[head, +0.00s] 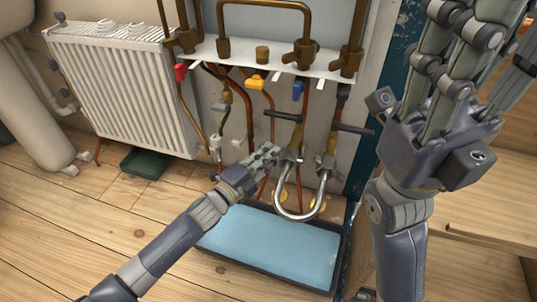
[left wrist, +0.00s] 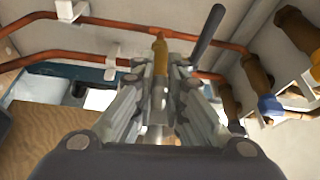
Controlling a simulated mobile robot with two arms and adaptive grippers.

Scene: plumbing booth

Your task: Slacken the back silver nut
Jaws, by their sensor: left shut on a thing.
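A silver U-shaped pipe (head: 298,214) hangs below two brass valves with dark lever handles in the head view. A silver nut sits on top of each leg. The back silver nut (head: 291,156) is on the left leg, and the other silver nut (head: 325,163) is on the right leg. My left gripper (head: 273,155) reaches in from the left and is shut on the back silver nut. In the left wrist view its fingers (left wrist: 158,105) stand either side of the fitting, below a brass valve body (left wrist: 160,60); they hide much of the nut. My right gripper (head: 455,60) is raised at the upper right, its fingertips cut off.
A blue-lined tray (head: 270,246) lies on the floor below the U-pipe. A white radiator (head: 125,90) stands at the left, with a green tray (head: 146,163) under it. Copper pipes and coloured valves run close above and behind my left gripper. Wooden floor is clear at the front left.

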